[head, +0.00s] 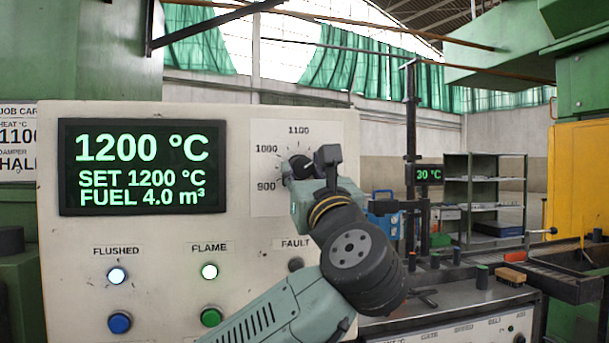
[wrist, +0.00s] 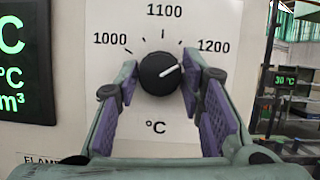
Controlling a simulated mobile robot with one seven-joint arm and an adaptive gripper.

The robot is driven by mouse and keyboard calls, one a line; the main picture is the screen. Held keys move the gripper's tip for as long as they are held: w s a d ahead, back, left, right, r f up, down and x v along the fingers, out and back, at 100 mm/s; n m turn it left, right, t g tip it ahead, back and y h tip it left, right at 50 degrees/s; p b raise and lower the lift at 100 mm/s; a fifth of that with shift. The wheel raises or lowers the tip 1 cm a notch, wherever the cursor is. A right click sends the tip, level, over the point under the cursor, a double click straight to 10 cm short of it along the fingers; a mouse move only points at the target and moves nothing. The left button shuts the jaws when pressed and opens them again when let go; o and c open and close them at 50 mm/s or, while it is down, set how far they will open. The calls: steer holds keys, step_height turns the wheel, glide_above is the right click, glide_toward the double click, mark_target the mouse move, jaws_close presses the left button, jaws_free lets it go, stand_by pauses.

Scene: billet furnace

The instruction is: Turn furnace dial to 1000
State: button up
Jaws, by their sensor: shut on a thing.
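The furnace dial (wrist: 159,74) is a round black knob with a white pointer line, on a white scale plate. Its pointer is turned up and right, toward the 1200 mark. The 1000 mark is at upper left and 1100 at the top. My gripper (wrist: 160,66) has its purple-padded fingers on either side of the dial and is shut on it. In the head view my gripper (head: 312,166) covers much of the dial and the 1200 mark. The display (head: 142,168) reads 1200 °C, SET 1200 °C, FUEL 4.0 m³.
Below the display, the FLUSHED lamp (head: 117,275) and FLAME lamp (head: 209,271) are lit above blue and green buttons. The FAULT lamp (head: 296,265) looks dark. A workbench (head: 450,300) with small items and a 30 °C readout (head: 429,175) stand to the right.

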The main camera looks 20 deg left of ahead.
steer(key=n+g+y+b, duration=0.1)
steer(key=n, duration=0.2)
steer(key=shift+d+f+b, duration=0.15)
steer(key=shift+b, duration=0.25)
steer(key=n+g+y+b, duration=0.1)
steer(key=n, duration=0.1)
steer(key=n+g+b, duration=0.1)
steer(key=n, duration=0.2)
steer(key=shift+w+y, duration=0.1)
steer(key=shift+y, duration=0.3)
steer(key=n+g, duration=0.1)
steer(key=n, duration=0.1)
steer(key=n+g+b, duration=0.1)
steer(key=n, duration=0.1)
steer(key=n+g, duration=0.1)
steer(key=n, duration=0.2)
steer(key=shift+d+r, duration=0.15)
steer(key=shift+r, duration=0.15)
steer(key=n+g, duration=0.1)
steer(key=n, duration=0.2)
steer(key=n+g+h, duration=0.1)
steer(key=n, duration=0.2)
steer(key=shift+r+n, duration=0.2)
steer(key=shift+n, duration=0.1)
steer(key=n+g+h, duration=0.1)
steer(key=n+h, duration=0.1)
steer(key=n, duration=0.2)
steer(key=shift+n, duration=0.3)
